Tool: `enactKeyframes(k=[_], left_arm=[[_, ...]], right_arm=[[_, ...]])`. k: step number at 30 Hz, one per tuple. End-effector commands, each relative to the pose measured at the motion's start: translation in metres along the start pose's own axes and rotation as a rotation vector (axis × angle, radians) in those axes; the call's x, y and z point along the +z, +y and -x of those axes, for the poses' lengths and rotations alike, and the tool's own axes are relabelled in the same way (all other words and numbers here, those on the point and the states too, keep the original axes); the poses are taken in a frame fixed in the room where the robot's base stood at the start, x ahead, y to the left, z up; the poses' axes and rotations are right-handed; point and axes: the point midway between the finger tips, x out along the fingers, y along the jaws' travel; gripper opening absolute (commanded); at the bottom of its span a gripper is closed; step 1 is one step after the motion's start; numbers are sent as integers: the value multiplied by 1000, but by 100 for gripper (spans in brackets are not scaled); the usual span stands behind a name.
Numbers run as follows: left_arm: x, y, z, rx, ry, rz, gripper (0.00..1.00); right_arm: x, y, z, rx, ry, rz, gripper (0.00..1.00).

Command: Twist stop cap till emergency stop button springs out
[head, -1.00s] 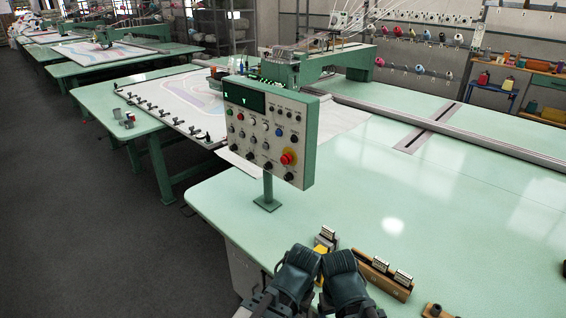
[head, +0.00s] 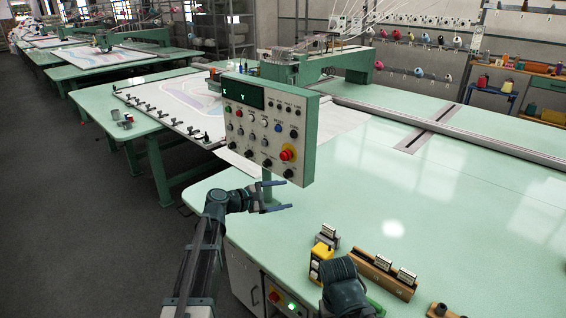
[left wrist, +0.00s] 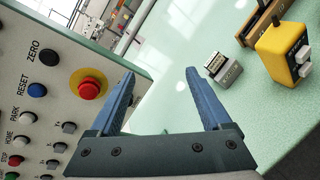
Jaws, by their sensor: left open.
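The red emergency stop button (head: 287,155) sits on a yellow disc at the lower right of the control panel (head: 255,151), which stands on a post on the green table. The button also shows in the left wrist view (left wrist: 89,90), left of the fingers. My left gripper (head: 289,200) is open and empty, below the panel's lower right edge and apart from the button.
A yellow box with switches (head: 320,262), a grey block (head: 327,237) and a wooden holder (head: 372,272) stand near the table's front edge. A rail (head: 440,130) crosses the table behind the panel.

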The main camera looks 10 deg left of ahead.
Motion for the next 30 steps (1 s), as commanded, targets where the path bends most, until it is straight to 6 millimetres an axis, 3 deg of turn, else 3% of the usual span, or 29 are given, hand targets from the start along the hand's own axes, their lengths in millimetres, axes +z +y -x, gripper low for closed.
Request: enactKeyframes(k=[1,3,6,9,14,20,30], left_arm=[[-20,29,10,86,-10,90,82],[-34,58,25,181,-32,197,82],[-47,85,42,271,-60,300,82],[-53,97,52,315,-76,351,82],[-54,100,53,325,-82,364,82],[-53,107,33,321,-82,361,82],[-52,130,-33,320,-82,360,82]], right_arm=[[0,0,-5,0,0,0,79],[0,-1,-7,0,0,0,79],[0,-1,-8,0,0,0,79],[0,-1,-9,0,0,0,79],[0,-1,-8,0,0,0,79],[0,-1,-8,0,0,0,79],[0,-1,-8,0,0,0,79]])
